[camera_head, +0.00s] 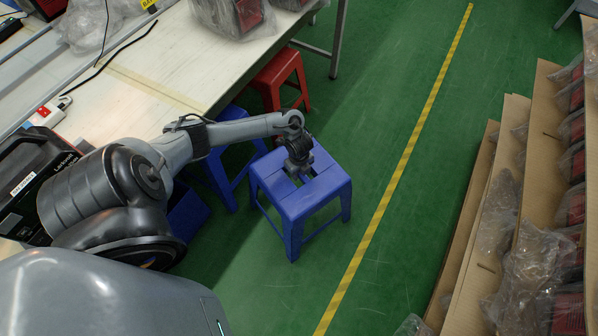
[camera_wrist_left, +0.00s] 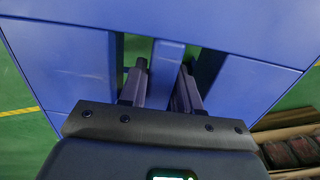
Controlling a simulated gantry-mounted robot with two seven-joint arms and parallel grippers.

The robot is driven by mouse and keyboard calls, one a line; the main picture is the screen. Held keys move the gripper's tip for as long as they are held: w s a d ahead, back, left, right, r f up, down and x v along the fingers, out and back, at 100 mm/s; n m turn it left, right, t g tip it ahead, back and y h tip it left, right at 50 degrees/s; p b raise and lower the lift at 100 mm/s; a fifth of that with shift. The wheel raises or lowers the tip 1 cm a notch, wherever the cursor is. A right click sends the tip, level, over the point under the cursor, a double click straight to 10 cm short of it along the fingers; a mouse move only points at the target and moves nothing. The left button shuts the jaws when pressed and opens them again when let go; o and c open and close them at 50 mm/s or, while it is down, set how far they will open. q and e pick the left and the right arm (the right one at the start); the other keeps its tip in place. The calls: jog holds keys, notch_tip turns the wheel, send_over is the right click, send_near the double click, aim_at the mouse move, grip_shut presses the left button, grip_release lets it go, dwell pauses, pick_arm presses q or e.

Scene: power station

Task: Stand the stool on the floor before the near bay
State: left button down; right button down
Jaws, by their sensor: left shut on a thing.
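A blue plastic stool (camera_head: 322,192) is upright in the middle of the head view, beside the workbench on the green floor side. My left gripper (camera_head: 300,177) comes down on its seat from above. In the left wrist view, the gripper's two fingers (camera_wrist_left: 162,88) reach into two slots of the blue seat (camera_wrist_left: 72,62) and are shut on the slat between them. I cannot tell whether the stool's feet touch the floor. My right gripper is not in view.
A second blue stool (camera_head: 228,180) and a red stool (camera_head: 281,78) stand at the edge of the workbench (camera_head: 165,75). A yellow floor line (camera_head: 405,155) runs right of the held stool. Cardboard boxes (camera_head: 487,215) with wrapped goods fill the right side. Green floor between is clear.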

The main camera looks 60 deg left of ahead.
pick_arm(q)
jog(key=shift+w, duration=0.1)
jog(key=c, duration=0.8)
grip_release()
jog(key=shift+f, duration=0.1)
notch_tip(320, 180, up, 12)
jog(key=p, duration=0.7)
jog(key=shift+t, duration=0.8)
jog(key=d, duration=0.5)
jog(key=w+d+f, duration=0.1)
jog(key=d, duration=0.1)
jog(key=shift+w+d, duration=0.1)
jog(key=shift+d, duration=0.25)
jog(key=d+r+n+t, duration=0.2)
jog(key=d+t, duration=0.1)
jog(key=d, duration=0.8)
jog(key=s+d+r+n, duration=0.1)
jog(key=s+r+n, duration=0.2)
jog(key=r+n, duration=0.1)
jog(key=s+d+r+n, duration=0.1)
jog(key=s+r+n, duration=0.3)
jog(key=r, duration=0.1)
jog(key=s+d+r+n+g, duration=0.1)
jog(key=s+r+n, duration=0.3)
jog(key=shift+s+d+r, duration=0.15)
jog(key=shift+d+r, duration=0.2)
jog(key=shift+r, duration=0.05)
